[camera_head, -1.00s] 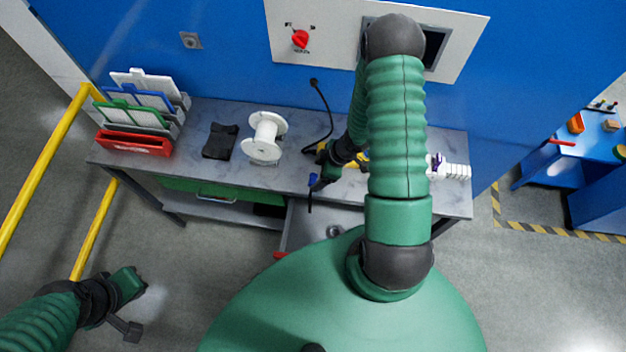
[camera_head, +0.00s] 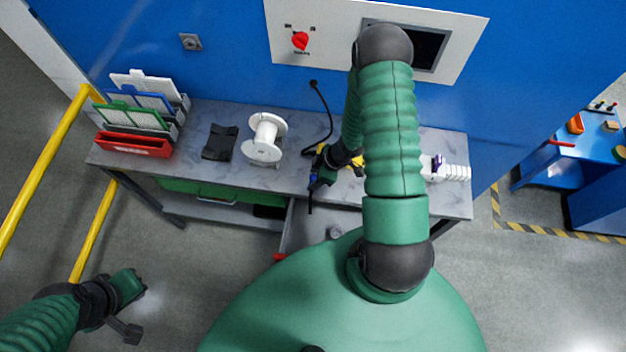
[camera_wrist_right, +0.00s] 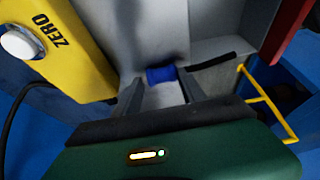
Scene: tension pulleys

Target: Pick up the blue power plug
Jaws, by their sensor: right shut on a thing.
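The blue power plug (camera_wrist_right: 161,74) shows between the two fingertips of my right gripper (camera_wrist_right: 160,90) in the right wrist view. In the head view the blue plug (camera_head: 313,178) is a small patch at the tip of my right gripper (camera_head: 318,172), near the bench's front edge. The right gripper is shut on the plug. A dark cable end runs from the plug. My left gripper (camera_head: 132,285) hangs at the lower left, far from the bench and empty; its finger gap is too unclear to judge.
The grey bench (camera_head: 275,183) holds a white spool (camera_head: 265,137), a black holder (camera_head: 220,142) and a rack of panels (camera_head: 140,110). A yellow device marked ZERO (camera_wrist_right: 60,45) stands close beside the right gripper. An open drawer (camera_head: 300,225) lies below. A black cord (camera_head: 325,105) reaches the wall.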

